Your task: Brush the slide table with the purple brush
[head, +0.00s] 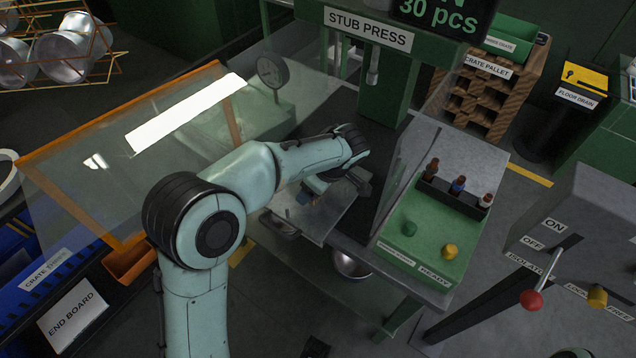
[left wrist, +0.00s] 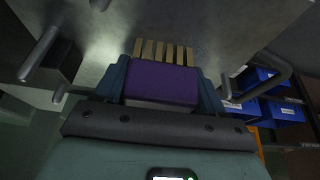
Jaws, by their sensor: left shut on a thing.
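My left gripper (head: 306,197) reaches in under the stub press and points down at the slide table (head: 335,219), a grey metal plate. In the left wrist view its two blue fingers are shut on the purple brush (left wrist: 162,84), one on each side of the block. The brush's tan bristle tufts (left wrist: 165,52) point away from the gripper, towards the grey plate (left wrist: 205,22). I cannot tell whether the bristles touch the plate. In the head view the arm and gripper hide the brush. My right gripper is in neither view.
A tilted clear guard with an orange frame (head: 68,202) stands left of my arm. The press column (head: 372,85) rises behind the gripper. A green tray (head: 426,222) with buttons is on the right. A metal bowl (head: 351,264) hangs below the table edge.

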